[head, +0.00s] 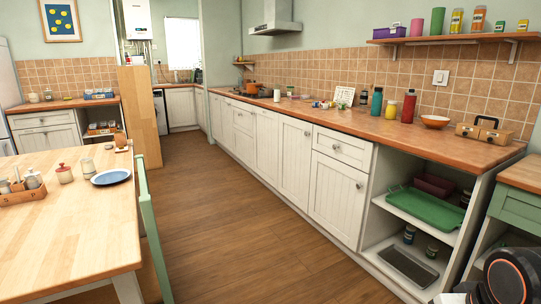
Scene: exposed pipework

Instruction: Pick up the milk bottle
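I cannot make out a milk bottle for certain. Part of my arm, dark with an orange ring, shows in the bottom right corner. My gripper is not in view.
A wooden table (70,225) with a blue plate (110,177) and small jars stands at left, a green chair (147,215) beside it. Open shelves at right hold a green tray (425,207). A toolbox-like case (484,132) sits on the counter. The wooden floor (215,215) between is clear.

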